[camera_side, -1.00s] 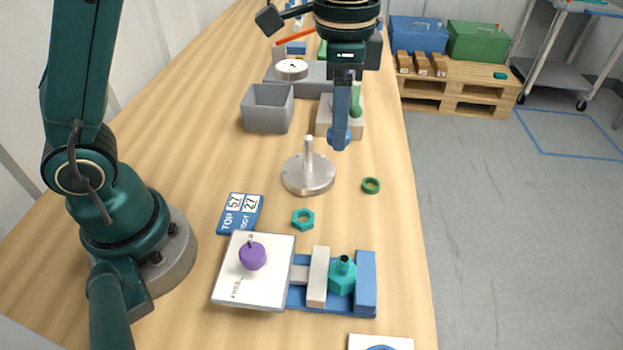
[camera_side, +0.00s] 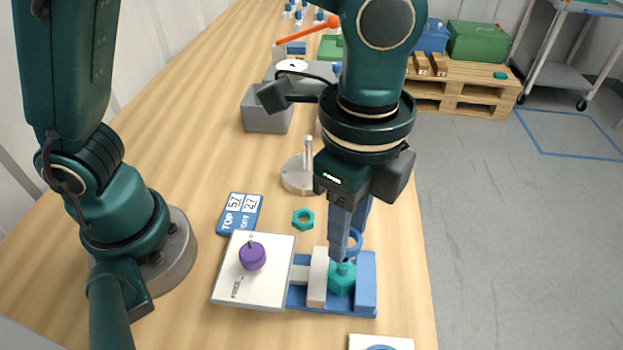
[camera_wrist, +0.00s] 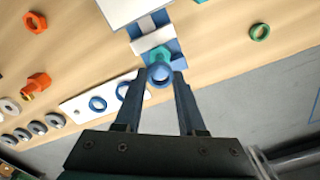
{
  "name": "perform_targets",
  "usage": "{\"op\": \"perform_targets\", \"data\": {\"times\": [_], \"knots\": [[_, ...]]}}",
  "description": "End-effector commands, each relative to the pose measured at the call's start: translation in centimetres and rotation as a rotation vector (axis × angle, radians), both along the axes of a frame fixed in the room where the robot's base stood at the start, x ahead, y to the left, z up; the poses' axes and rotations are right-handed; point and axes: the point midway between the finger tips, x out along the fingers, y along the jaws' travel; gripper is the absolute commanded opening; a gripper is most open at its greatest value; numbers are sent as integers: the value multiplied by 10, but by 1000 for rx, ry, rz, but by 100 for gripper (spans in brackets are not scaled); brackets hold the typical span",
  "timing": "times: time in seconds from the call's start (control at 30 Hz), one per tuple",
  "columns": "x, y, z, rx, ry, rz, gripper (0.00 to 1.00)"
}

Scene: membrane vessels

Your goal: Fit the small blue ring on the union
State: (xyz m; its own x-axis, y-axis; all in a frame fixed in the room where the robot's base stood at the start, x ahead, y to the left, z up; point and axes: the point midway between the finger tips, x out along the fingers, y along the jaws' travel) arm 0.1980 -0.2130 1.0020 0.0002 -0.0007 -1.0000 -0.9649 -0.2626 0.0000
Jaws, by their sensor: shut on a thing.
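My gripper (camera_side: 347,255) is shut on a small blue ring (camera_side: 355,241), which also shows between the fingertips in the wrist view (camera_wrist: 160,75). The teal union (camera_side: 342,280) stands upright in a blue clamp (camera_side: 366,280), beside a pale jaw block (camera_side: 318,277). The ring is tilted and is above the union in the side view. In the wrist view it overlaps the union (camera_wrist: 154,55), whose top is hidden. I cannot tell whether ring and union touch.
A white plate (camera_side: 230,285) with a purple knob (camera_side: 252,256) adjoins the clamp on the left. A teal nut (camera_side: 303,219) lies behind. A white card (camera_wrist: 75,107) bears blue rings; a green ring (camera_wrist: 260,32), orange fittings (camera_wrist: 37,84) and grey rings (camera_wrist: 22,134) lie around.

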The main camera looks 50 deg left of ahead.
Motion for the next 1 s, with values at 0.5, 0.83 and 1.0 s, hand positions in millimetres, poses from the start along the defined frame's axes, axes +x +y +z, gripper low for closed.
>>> {"op": "perform_targets", "data": {"times": [0.5, 0.83, 1.0], "knots": [[0, 1, -36, 2, 3, 1, 0], [0, 0, -54, 1, 1, 1, 0], [0, 0, -58, 1, 0, 1, 0]]}}
